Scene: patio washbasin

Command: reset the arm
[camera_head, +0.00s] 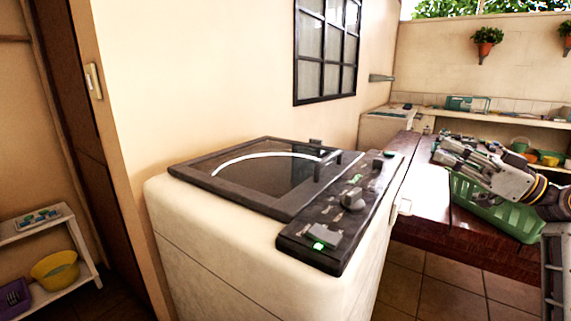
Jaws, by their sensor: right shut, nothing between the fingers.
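My right gripper (453,152) comes in from the right edge and points left, above the green basket on the wooden table. Its fingers look shut, and I see nothing held between them. The right arm (545,192) is bent and partly cut off by the right edge. My left gripper does not show.
A white washing machine (240,245) with a dark glass lid and control panel (345,215) fills the middle. A green basket (500,215) sits on the dark wooden table (425,200). A low shelf (35,235) with a yellow bowl (56,270) stands at left.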

